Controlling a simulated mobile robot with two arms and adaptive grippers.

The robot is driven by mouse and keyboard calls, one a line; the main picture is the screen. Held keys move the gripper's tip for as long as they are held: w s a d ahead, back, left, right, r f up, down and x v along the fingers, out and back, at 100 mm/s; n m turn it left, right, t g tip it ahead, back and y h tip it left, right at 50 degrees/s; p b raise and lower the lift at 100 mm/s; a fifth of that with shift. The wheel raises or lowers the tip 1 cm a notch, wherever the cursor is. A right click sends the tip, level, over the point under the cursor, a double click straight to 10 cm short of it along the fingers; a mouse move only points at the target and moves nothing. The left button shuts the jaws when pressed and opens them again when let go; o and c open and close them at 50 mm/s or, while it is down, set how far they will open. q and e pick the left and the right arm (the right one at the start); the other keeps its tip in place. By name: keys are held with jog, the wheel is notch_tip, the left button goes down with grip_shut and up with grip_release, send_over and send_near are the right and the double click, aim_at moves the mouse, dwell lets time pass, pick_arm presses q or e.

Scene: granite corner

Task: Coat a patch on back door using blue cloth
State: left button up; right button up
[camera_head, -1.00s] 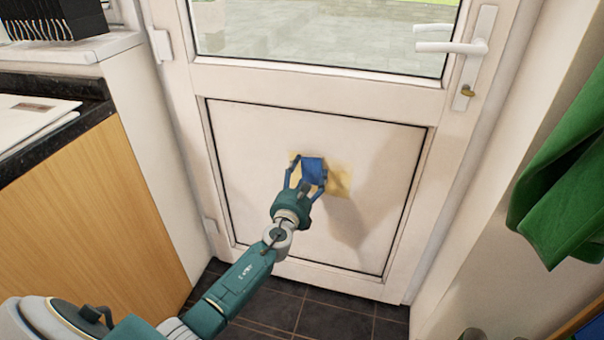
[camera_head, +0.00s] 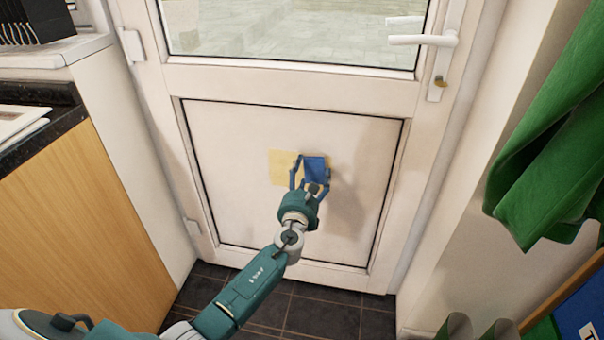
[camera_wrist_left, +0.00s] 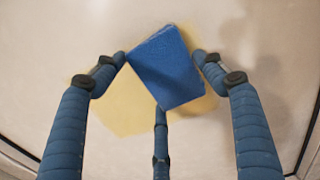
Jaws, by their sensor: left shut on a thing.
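The white back door (camera_head: 230,135) fills the middle of the head view, with a framed lower panel. A pale yellow patch (camera_head: 283,167) lies on that panel. My left gripper (camera_head: 311,172) is shut on the blue cloth (camera_head: 316,166) and holds it at the panel, over the right part of the patch. In the left wrist view the blue cloth (camera_wrist_left: 167,68) sits between the fingers as a folded rectangle, with the yellow patch (camera_wrist_left: 118,108) showing around it. Whether the cloth touches the door everywhere is hidden. My right gripper is not in view.
A wooden cabinet (camera_head: 80,220) with a dark worktop stands on the left. A green cloth (camera_head: 550,150) hangs at the right. The white door handle (camera_head: 422,40) is at the upper right. Dark floor tiles (camera_head: 330,315) are clear below the door.

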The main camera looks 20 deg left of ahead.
pick_arm(q)
jog(key=shift+w+d, duration=0.1)
jog(key=shift+d, duration=0.2)
jog(key=shift+w+d, duration=0.15)
jog(key=shift+d, duration=0.5)
jog(key=shift+w+d, duration=0.15)
jog(key=shift+d, duration=0.8)
jog(key=shift+w+d, duration=0.1)
jog(key=shift+d, duration=0.15)
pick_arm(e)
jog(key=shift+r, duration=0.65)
pick_arm(q)
jog(key=p, duration=0.2)
send_near(323, 174)
jog(key=shift+d+x, duration=0.15)
jog(key=shift+x, duration=0.7)
jog(key=shift+d+x, duration=0.1)
jog(key=shift+x, duration=0.7)
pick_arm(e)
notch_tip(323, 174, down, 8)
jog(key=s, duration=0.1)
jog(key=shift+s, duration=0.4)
